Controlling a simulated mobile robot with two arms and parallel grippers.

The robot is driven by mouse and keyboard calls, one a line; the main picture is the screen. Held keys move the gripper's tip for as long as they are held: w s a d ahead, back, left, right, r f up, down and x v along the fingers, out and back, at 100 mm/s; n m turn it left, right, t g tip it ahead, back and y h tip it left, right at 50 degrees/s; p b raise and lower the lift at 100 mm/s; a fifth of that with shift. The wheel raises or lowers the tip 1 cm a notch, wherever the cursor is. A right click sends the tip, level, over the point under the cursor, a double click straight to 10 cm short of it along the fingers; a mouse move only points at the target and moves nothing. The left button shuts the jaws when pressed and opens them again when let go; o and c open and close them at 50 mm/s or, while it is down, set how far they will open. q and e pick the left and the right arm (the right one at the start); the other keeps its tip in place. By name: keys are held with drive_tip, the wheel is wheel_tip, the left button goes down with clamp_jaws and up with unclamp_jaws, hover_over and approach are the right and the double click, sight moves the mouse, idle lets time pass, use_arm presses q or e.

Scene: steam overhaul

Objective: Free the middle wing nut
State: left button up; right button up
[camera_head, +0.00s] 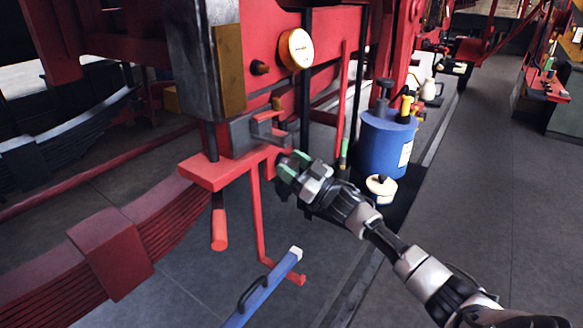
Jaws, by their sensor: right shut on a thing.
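My right gripper (287,166) comes in from the lower right, with green-padded fingers. No wing nut can be made out clearly in this view. My left gripper is not in view.
A red plate (205,175) juts out left of the gripper, with a red-handled rod (219,230) hanging below. A blue can (385,143) and a cream tin (381,188) stand to the right. A blue bar (265,288) lies below. The right aisle is clear.

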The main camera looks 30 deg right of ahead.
drive_tip(key=n+g+y+b, duration=0.1)
drive_tip(key=n, duration=0.2)
drive_tip(key=n+g+y+b, duration=0.1)
drive_tip(key=n, duration=0.2)
drive_tip(key=n+g+y+b, duration=0.1)
drive_tip(key=n, duration=0.3)
drive_tip(key=n+g, duration=0.2)
drive_tip(key=n, duration=0.1)
drive_tip(key=shift+y, duration=0.4)
drive_tip(key=n+g, duration=0.1)
drive_tip(key=n, duration=0.2)
drive_tip(key=shift+b, duration=0.3)
drive_tip(key=n+g, duration=0.1)
drive_tip(key=n, duration=0.2)
drive_tip(key=shift+h, duration=0.3)
drive_tip(key=n+g+h+p, duration=0.1)
drive_tip(key=n, duration=0.3)
drive_tip(key=shift+n+h, duration=0.3)
